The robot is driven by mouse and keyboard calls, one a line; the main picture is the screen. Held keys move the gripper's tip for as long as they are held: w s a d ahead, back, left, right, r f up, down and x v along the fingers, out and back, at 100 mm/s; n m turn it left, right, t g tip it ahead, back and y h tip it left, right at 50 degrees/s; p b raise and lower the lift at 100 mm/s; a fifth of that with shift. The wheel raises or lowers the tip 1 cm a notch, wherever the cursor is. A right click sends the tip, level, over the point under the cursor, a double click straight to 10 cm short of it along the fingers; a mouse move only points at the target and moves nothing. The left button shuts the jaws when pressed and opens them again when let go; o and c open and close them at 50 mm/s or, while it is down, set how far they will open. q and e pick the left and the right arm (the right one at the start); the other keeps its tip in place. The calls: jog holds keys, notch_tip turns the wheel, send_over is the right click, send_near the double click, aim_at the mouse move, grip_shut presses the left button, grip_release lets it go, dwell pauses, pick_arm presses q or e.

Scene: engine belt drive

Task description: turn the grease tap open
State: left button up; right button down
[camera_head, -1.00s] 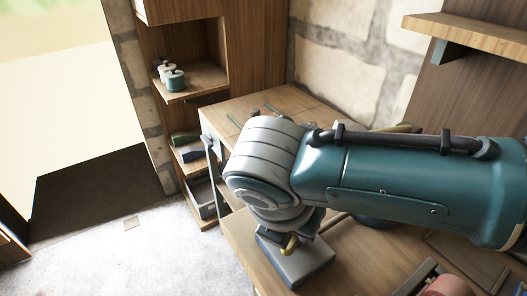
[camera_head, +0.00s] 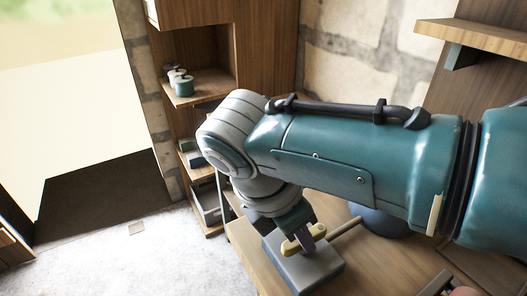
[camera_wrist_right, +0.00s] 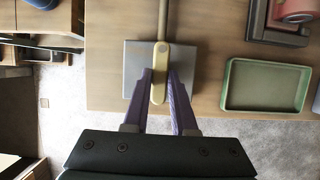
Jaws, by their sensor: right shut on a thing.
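The grease tap is a grey block (camera_head: 320,268) on the wooden bench, with a pale yellow lever (camera_head: 294,246) and a thin pipe (camera_head: 345,228) leading off it. In the right wrist view the lever (camera_wrist_right: 160,62) lies over the block (camera_wrist_right: 133,62), in line with the pipe (camera_wrist_right: 163,14), its free end towards me. My right gripper (camera_wrist_right: 160,92) is shut on the lever near that free end, with one purple finger on each side. In the head view the gripper (camera_head: 308,236) shows below my teal arm, which hides part of the bench. My left gripper is not in view.
A green tray (camera_wrist_right: 262,85) lies on the bench right of the tap in the right wrist view. A reddish part in a dark holder (camera_wrist_right: 278,32) sits behind it. Shelves with small spools (camera_head: 184,86) stand at the back left. The bench's front edge is close.

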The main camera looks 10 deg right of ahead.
jog(key=c, duration=0.7)
grip_release()
jog(key=shift+r, duration=0.1)
jog(key=shift+a+r, duration=0.1)
jog(key=shift+r, duration=0.25)
jog(key=p+v, duration=0.2)
jog(key=v, duration=0.7)
jog(key=shift+s+p, duration=0.1)
jog(key=shift+p, duration=0.3)
